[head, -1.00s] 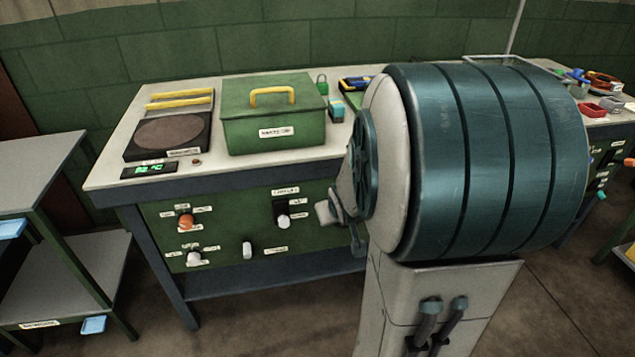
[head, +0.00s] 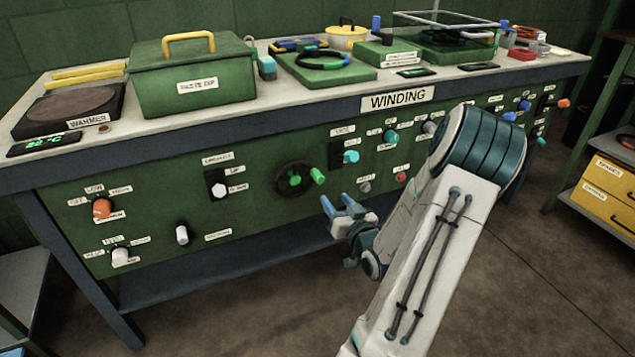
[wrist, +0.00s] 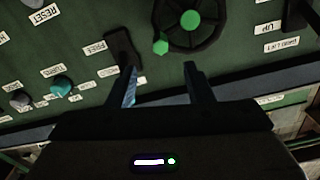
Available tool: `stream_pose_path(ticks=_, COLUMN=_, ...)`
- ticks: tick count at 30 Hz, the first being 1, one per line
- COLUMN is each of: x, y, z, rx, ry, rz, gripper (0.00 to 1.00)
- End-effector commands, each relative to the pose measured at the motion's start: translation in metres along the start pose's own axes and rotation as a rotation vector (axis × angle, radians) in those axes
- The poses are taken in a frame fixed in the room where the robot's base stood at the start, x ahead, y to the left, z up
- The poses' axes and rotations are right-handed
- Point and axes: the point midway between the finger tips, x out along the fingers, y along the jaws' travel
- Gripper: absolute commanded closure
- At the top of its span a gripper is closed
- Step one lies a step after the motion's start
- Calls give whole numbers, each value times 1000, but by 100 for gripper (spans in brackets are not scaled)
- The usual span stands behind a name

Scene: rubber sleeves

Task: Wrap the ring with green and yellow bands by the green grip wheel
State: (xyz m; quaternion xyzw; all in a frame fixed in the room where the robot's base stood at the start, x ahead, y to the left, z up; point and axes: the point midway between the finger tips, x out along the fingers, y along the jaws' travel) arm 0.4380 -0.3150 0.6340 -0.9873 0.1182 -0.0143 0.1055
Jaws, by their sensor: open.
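The green grip wheel (head: 294,181) is a dark wheel on the bench's front panel, with a green hub and a green grip (head: 317,175) at its right. In the wrist view the wheel (wrist: 211,38) is at the top, with its grip (wrist: 160,47) just beyond the space between my fingertips. My gripper (head: 338,204) is open and empty, below and right of the wheel, apart from it. Its fingers (wrist: 160,69) also show in the wrist view.
Panel knobs surround the wheel: a white-tipped switch (head: 218,186) to its left, a teal knob (head: 350,157) to its right. A green box (head: 194,80) and a clear-framed station (head: 446,40) stand on the bench. Open floor lies before it.

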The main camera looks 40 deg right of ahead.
Motion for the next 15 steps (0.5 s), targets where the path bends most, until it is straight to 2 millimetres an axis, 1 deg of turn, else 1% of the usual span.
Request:
stream_pose_path(ticks=9, x=67, y=-1, z=2, rx=-2, ry=1, rz=-2, gripper=53)
stream_pose_path(ticks=15, x=103, y=-1, z=2, rx=-1, ry=-1, rz=-1, gripper=53)
